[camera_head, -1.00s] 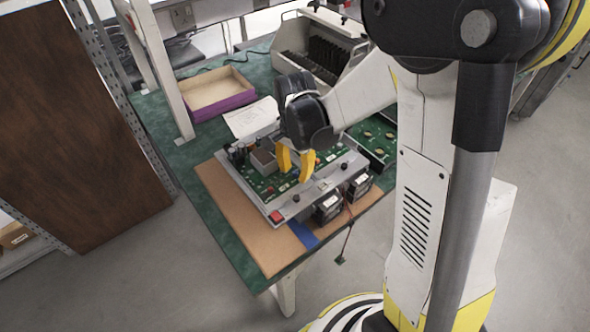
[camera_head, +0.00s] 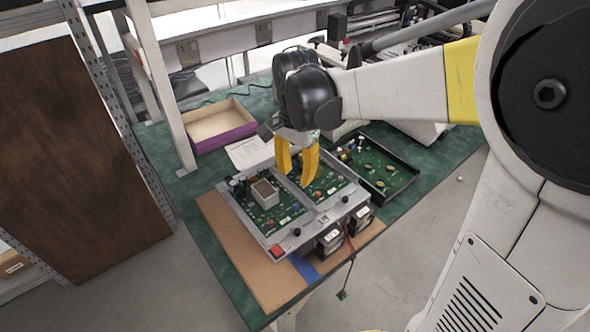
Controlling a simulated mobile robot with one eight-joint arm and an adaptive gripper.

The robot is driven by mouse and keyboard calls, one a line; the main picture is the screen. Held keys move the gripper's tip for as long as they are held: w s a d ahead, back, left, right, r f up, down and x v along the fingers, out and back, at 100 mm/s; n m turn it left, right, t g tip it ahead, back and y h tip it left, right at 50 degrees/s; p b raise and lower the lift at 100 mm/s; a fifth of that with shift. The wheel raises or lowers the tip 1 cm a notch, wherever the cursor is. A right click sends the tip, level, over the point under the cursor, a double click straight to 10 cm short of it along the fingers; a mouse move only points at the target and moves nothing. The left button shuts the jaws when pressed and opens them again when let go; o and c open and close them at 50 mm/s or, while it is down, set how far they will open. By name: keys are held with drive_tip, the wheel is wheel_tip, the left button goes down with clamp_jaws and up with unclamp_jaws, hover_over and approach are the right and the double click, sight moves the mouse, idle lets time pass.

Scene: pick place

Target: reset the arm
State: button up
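My gripper (camera_head: 298,180) has two yellow fingers and points down over the framed circuit-board unit (camera_head: 262,244) on the workbench. The fingers are a little apart, with green board showing between them, and I see nothing held there. I cannot tell whether the tips touch the board or hover above it. My arm reaches in from the right side of the picture.
The green bench (camera_head: 232,275) holds a purple-sided open box (camera_head: 222,142), a paper sheet (camera_head: 250,153) and a black tray with a circuit board (camera_head: 390,192). A cable (camera_head: 350,265) hangs over the front edge. A metal post (camera_head: 160,90) stands at the left.

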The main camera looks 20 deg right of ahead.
drive_tip(key=shift+r, duration=0.15)
idle(0.3)
drive_tip(key=s+r+n+t, duration=0.4)
drive_tip(key=s+n+t, duration=0.3)
drive_tip(key=s+n, duration=0.4)
drive_tip(key=shift+s+r, duration=0.2)
drive_tip(key=shift+s, duration=0.65)
drive_tip(key=shift+d, duration=0.1)
